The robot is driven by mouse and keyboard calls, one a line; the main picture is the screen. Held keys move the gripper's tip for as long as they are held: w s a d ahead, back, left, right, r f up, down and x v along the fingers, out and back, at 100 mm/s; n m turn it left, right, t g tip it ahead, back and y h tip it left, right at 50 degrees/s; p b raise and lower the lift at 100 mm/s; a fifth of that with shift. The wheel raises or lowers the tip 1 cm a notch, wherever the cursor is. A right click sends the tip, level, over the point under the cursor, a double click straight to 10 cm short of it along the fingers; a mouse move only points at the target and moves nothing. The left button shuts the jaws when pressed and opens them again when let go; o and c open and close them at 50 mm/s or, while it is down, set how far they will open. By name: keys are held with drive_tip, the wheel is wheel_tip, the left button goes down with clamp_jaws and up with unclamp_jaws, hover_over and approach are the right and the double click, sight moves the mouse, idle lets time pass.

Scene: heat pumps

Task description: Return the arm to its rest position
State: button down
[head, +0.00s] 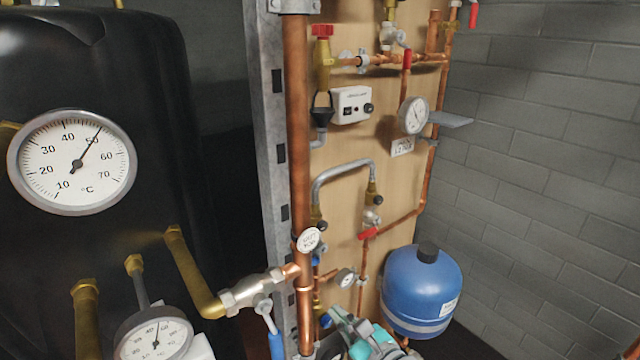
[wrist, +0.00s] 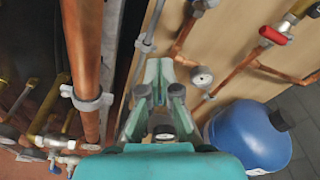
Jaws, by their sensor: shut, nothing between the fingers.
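My gripper (wrist: 158,70) shows in the wrist view, its pale green fingers meeting in front of the teal body. It is shut and holds nothing. In the head view my gripper (head: 340,318) is at the bottom edge, low in front of the wooden panel, left of the blue vessel (head: 421,290). Most of my arm is out of the picture. In the wrist view the fingers are right of a thick copper pipe (wrist: 83,50) and left of the blue vessel (wrist: 245,137). I cannot tell whether they touch anything.
A black tank (head: 90,240) with a large dial thermometer (head: 72,162) fills the left. A vertical copper pipe (head: 298,150) stands before the wooden panel (head: 345,230) with its valves and gauges. Open space lies before the block wall (head: 560,170).

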drive_tip(key=s+d+f+n+h, duration=0.3)
drive_tip(key=s+d+f+n, duration=0.3)
drive_tip(key=s, duration=0.4)
drive_tip(key=s+d+f+n+h, duration=0.3)
drive_tip(key=s+f, duration=0.6)
drive_tip(key=s, duration=0.1)
drive_tip(key=s+d+r+n+h, duration=0.1)
drive_tip(key=s+d+r+n, duration=0.1)
drive_tip(key=s+n, duration=0.6)
drive_tip(key=s+d+r+n+h, duration=0.1)
drive_tip(key=s+d+r+n, duration=0.1)
drive_tip(key=s+n, duration=0.6)
drive_tip(key=s, duration=0.7)
drive_tip(key=shift+s+d+r+t+h, duration=0.2)
drive_tip(key=shift+s+t+h, duration=0.1)
drive_tip(key=shift+t, duration=0.1)
